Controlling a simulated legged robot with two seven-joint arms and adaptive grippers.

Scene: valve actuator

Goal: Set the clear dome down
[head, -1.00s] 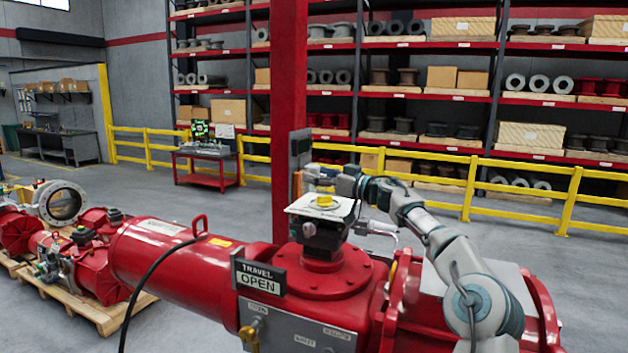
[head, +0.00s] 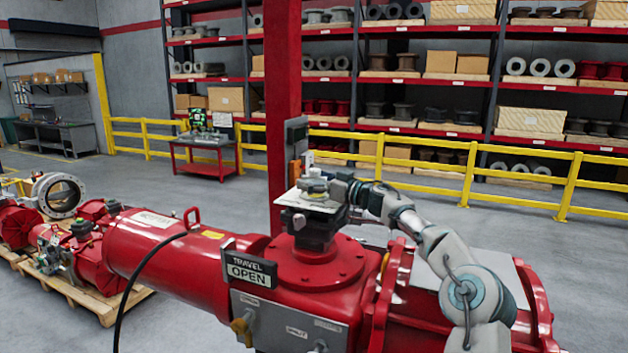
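A pale, see-through rounded piece (head: 314,187), which looks like the clear dome, is at the white square plate (head: 290,202) on top of the red actuator (head: 312,266). Whether it rests on the plate or is just above it is too small to tell. My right gripper (head: 334,187) comes in from the right and is at the dome's right side. Its fingers are small and partly hidden, so I cannot tell whether they grip the dome. No yellow indicator shows at the plate now. My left gripper is not in view.
A "TRAVEL OPEN" sign (head: 249,272) stands on the actuator's front, above a grey control panel (head: 290,325). A red column (head: 283,110) rises behind the plate. A yellow railing (head: 470,175) and shelves are further back. A black cable crosses the red cylinder on the left.

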